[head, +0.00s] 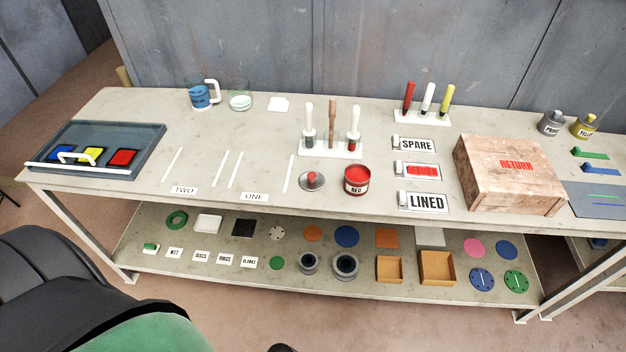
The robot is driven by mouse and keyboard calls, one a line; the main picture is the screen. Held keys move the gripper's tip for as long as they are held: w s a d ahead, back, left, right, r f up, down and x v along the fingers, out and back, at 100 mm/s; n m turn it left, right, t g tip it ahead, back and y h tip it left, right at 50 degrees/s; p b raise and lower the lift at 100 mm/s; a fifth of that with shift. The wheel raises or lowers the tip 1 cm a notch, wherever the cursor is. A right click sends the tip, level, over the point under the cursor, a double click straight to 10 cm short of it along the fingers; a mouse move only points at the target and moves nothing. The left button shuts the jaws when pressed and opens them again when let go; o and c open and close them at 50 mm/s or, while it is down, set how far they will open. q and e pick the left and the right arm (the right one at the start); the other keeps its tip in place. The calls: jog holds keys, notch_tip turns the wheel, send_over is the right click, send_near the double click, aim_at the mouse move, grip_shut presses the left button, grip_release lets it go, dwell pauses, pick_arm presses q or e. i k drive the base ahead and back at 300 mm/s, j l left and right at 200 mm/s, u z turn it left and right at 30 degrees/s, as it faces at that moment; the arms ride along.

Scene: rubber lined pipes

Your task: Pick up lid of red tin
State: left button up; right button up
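The red tin (357,181) stands upright on the tabletop near the middle front edge. It has a RED label, and its top looks open with red inside. A round grey lid (312,181) with a reddish knob lies on the table just left of the tin, apart from it. Neither of my grippers shows in the head view.
Behind the tin is a white rack (331,148) of brushes. To the right are SPARE and LINED signs (423,201) and a wooden RETURN box (511,173). White strips (289,173) lie left of the lid. A lower shelf (340,283) holds discs and small boxes.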

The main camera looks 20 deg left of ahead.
aim_at(310, 181)
jog(key=k+l, duration=0.15)
jog(key=l, duration=0.2)
jog(key=k+l+u, duration=0.1)
jog(key=l, duration=0.25)
jog(key=k+l, duration=0.25)
jog(key=l+u, duration=0.05)
jog(key=l, duration=0.05)
